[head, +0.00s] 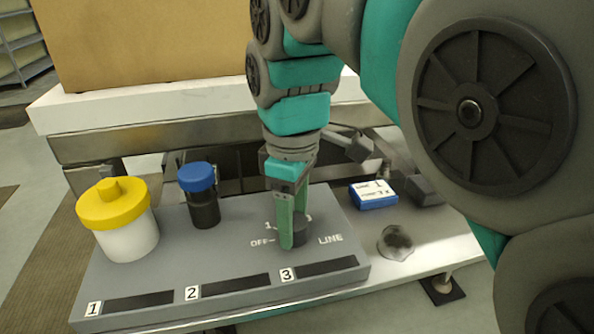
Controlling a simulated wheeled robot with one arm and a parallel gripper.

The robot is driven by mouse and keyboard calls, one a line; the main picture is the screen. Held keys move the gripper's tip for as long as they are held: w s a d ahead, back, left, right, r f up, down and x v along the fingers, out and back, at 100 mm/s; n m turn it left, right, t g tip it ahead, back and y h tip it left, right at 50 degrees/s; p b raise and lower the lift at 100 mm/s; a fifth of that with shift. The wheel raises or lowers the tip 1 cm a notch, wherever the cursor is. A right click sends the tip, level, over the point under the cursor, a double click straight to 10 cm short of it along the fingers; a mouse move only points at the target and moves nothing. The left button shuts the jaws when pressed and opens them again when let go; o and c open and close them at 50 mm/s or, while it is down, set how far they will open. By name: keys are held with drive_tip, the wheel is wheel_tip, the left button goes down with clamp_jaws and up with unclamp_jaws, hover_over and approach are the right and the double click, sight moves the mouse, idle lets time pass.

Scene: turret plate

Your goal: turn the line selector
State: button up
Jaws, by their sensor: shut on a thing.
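The line selector (299,237) is a dark round knob on the right part of the grey turret plate (240,252). The plate has the marks "OFF", "1" and "LINE" around the knob. My gripper (292,238) points down from above, with its green fingers shut on the knob. The fingers hide part of the knob and some of its marks, so I cannot tell which mark it points to.
A white jar with a yellow lid (123,220) and a dark bottle with a blue cap (201,196) stand on the plate's left part. A blue-and-white box (373,194) and a clear-and-dark lump (396,243) lie right of the plate. Numbered slots run along the front.

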idle(0.4)
drive_tip(key=o, duration=1.4)
drive_tip(key=shift+r, duration=0.15)
wheel_tip(320, 180, up, 8)
drive_tip(key=shift+f+p, duration=0.25)
drive_tip(key=shift+p, duration=0.05)
drive_tip(key=shift+s, duration=0.1)
